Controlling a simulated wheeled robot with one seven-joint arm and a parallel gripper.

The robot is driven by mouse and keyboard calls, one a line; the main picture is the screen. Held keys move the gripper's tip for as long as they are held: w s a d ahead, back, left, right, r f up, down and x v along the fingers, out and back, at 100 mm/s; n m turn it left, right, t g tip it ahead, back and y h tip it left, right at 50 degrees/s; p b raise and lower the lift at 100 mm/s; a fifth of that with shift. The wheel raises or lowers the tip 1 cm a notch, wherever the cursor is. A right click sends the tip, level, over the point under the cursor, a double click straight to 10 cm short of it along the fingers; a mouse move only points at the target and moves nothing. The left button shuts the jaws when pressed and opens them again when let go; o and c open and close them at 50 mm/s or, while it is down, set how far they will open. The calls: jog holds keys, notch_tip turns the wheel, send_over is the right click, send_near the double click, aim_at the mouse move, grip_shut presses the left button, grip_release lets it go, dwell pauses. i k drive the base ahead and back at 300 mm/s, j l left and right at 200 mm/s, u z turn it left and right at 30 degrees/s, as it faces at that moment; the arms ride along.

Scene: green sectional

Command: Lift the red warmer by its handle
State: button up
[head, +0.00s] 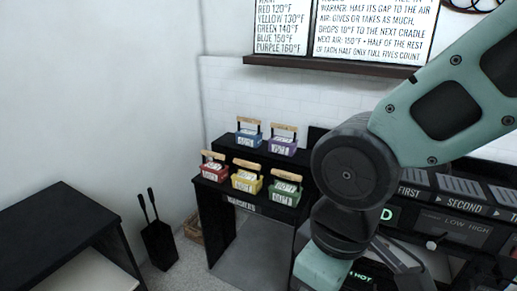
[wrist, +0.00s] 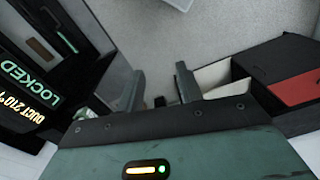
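The red warmer (head: 213,171), a small red box with a light wooden handle on top, stands at the left end of the lower black shelf in the head view. Its handle is raised above the box. My gripper's two dark fingers (wrist: 160,88) are apart in the wrist view, with nothing between them. In the head view my arm reaches down right of the warmers. The gripper's fingertips are out of sight there. I cannot see the red warmer for certain in the wrist view.
The yellow warmer (head: 247,180) and green warmer (head: 284,191) stand right of the red one. The blue warmer (head: 249,138) and purple warmer (head: 283,145) stand behind, higher up. A control panel (head: 450,227) is at right. A black table (head: 50,225) is at left.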

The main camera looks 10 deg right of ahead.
aim_at(211, 170)
jog(key=i+j+u, duration=0.1)
jog(key=i+j, duration=0.15)
jog(key=i, duration=0.2)
jog(key=i+j+u, duration=0.1)
jog(key=i+j, duration=0.15)
jog(key=i, duration=0.25)
jog(key=i+j+u, duration=0.1)
jog(key=i, duration=0.35)
jog(key=i+j+u, duration=0.1)
jog(key=i, duration=0.4)
jog(key=j, duration=0.1)
